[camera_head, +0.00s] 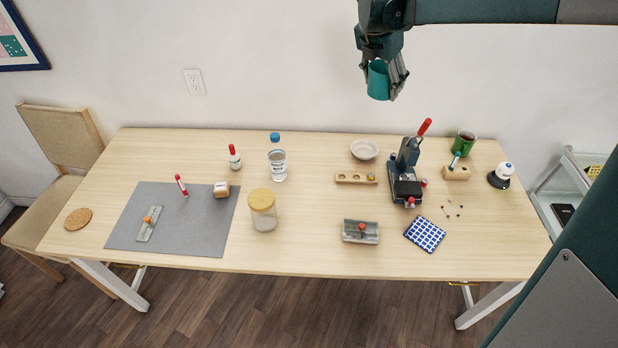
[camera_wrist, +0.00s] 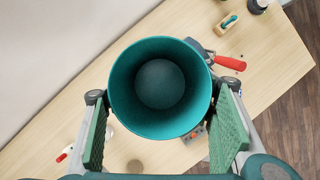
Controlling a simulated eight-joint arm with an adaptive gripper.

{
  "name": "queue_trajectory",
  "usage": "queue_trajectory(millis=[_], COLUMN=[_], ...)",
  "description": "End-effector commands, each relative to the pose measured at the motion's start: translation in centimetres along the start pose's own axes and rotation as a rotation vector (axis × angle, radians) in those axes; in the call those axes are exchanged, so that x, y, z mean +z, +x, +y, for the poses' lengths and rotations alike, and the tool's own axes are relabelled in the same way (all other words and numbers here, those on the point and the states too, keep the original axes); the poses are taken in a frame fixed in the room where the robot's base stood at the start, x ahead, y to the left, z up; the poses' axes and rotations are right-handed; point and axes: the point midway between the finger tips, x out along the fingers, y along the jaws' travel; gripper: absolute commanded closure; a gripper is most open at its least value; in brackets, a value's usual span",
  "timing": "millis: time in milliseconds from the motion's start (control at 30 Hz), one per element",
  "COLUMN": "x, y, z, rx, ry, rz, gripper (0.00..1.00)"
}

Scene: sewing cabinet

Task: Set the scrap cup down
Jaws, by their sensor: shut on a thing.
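The scrap cup (camera_head: 378,82) is a teal, open-topped cup. My gripper (camera_head: 384,78) is shut on it and holds it high above the back of the table, in front of the white wall. In the wrist view I look down into the cup (camera_wrist: 160,86); its inside is plain teal and looks empty. The green finger pads (camera_wrist: 165,135) show on both sides of the cup. The wooden table (camera_head: 310,215) lies well below, and the cup touches nothing on it.
A press with a red handle (camera_head: 408,172), a green mug (camera_head: 464,142) and a pale bowl (camera_head: 364,149) stand at the right. A bottle (camera_head: 277,160), a lidded jar (camera_head: 263,212) and a grey mat (camera_head: 190,245) are further left. The table's front middle has free room.

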Motion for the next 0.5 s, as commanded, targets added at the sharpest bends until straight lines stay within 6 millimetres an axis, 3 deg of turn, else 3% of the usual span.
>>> queue_trajectory(millis=[100, 500], x=[-2.3, -10.0], y=[-0.9, -4.1], z=[2.8, 10.6], rx=[0.02, 0.081], ry=[-0.048, -0.196], rz=[0.0, 0.0], gripper=[0.58, 0.58])
